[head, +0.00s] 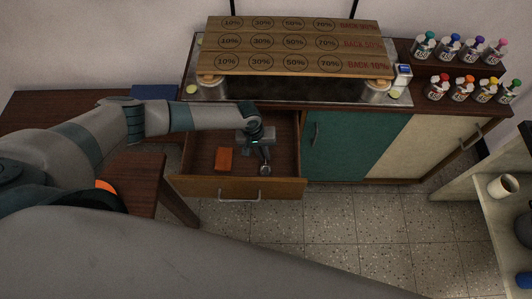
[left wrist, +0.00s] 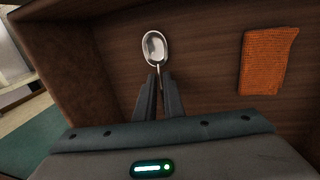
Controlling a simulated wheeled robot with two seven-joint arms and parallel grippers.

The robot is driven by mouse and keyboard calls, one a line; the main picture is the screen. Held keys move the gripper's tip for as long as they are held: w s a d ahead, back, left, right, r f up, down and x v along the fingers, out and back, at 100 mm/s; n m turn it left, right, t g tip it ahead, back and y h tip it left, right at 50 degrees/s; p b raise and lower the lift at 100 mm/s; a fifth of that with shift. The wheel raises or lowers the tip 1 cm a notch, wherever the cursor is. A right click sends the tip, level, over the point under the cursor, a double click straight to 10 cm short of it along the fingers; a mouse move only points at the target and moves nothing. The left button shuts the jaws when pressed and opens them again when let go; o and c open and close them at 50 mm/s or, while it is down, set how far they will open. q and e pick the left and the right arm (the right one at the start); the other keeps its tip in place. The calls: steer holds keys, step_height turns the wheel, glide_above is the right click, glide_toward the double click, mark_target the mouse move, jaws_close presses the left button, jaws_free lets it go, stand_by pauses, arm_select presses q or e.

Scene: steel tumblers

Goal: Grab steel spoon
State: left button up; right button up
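The steel spoon (left wrist: 154,46) lies in the open drawer, its shiny bowl pointing away from my left gripper (left wrist: 159,76) in the left wrist view. The handle runs back between the two dark fingertips, which are close together on it; the rest of the handle is hidden by the fingers. In the head view, my left gripper (head: 262,153) reaches down into the drawer, with the spoon's bowl (head: 265,169) showing just in front of it. The spoon looks to be at or near the drawer floor. My right gripper is not in view.
An orange cloth-like block (head: 224,159) lies in the drawer left of the gripper; it also shows in the left wrist view (left wrist: 268,60). The drawer front (head: 230,187) and side walls surround the hand. Above is a wooden board (head: 290,45) with printed circles. Several bottles (head: 463,91) stand at right.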

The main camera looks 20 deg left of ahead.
arm_select(q)
steer(key=shift+d+f, duration=0.1)
steer(key=shift+f, duration=0.6)
jaws_close()
steer(key=shift+r, duration=0.15)
step_height(320, 180, up, 10)
steer(key=b, duration=0.1)
stand_by(0.4)
stand_by(0.4)
